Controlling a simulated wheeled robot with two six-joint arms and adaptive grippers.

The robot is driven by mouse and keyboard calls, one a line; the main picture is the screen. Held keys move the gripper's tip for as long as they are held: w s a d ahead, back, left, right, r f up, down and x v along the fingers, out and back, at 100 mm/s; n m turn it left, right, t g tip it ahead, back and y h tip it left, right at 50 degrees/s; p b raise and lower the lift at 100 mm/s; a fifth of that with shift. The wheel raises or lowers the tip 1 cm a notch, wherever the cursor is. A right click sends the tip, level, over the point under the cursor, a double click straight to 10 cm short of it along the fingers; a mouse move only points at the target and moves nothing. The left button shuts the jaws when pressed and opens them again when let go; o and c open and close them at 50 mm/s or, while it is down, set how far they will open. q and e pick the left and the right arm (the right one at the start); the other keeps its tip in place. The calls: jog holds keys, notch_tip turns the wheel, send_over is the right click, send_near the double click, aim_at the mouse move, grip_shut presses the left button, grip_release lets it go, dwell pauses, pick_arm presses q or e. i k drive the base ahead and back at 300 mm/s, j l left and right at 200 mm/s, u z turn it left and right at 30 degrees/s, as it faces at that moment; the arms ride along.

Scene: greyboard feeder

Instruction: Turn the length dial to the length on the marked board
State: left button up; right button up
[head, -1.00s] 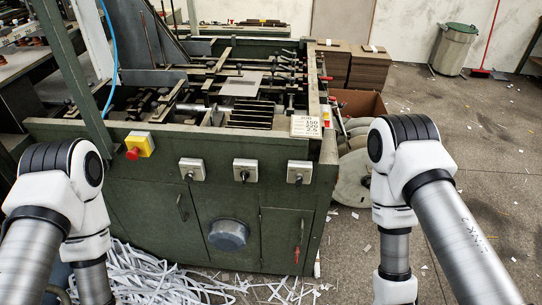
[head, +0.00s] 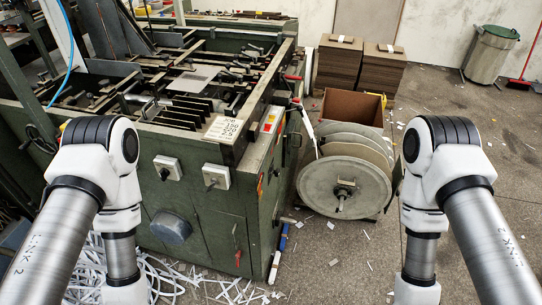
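The green machine (head: 205,210) stands at left and centre. A white card with printed figures (head: 223,128) lies on its near top corner; the figures are too small to read surely. The front has two grey boxes with small knobs, one box (head: 167,168) left and one box (head: 216,177) right, and a round blue-grey knob (head: 171,229) lower down. I cannot tell which is the length dial. A grey board (head: 197,78) lies on top among the rails; no mark on it is readable. Both my arms reach down out of the picture, so neither gripper shows.
Large reels (head: 342,187) stand on the floor right of the machine, before an open brown box (head: 352,108). Board stacks (head: 340,65) and a grey bin (head: 490,54) stand behind. Paper strips (head: 130,272) litter the front floor. Floor at right is mostly clear.

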aim_at(276, 172)
jog(key=i, duration=0.25)
jog(key=i+l, duration=0.15)
jog(key=l, duration=0.15)
jog(key=i+l+u, duration=0.15)
jog(key=l, duration=0.2)
jog(key=i+l+u, duration=0.1)
jog(key=l, duration=0.25)
jog(key=i+l+u, duration=0.15)
jog(key=l, duration=0.25)
jog(key=i+l+u, duration=0.1)
jog(key=i+l, duration=0.15)
jog(key=l, duration=0.15)
jog(key=i+l+u, duration=0.15)
jog(key=l, duration=0.25)
jog(key=i+l+u, duration=0.1)
jog(key=l, duration=0.6)
jog(key=k+l+u, duration=0.1)
jog(key=l, duration=0.2)
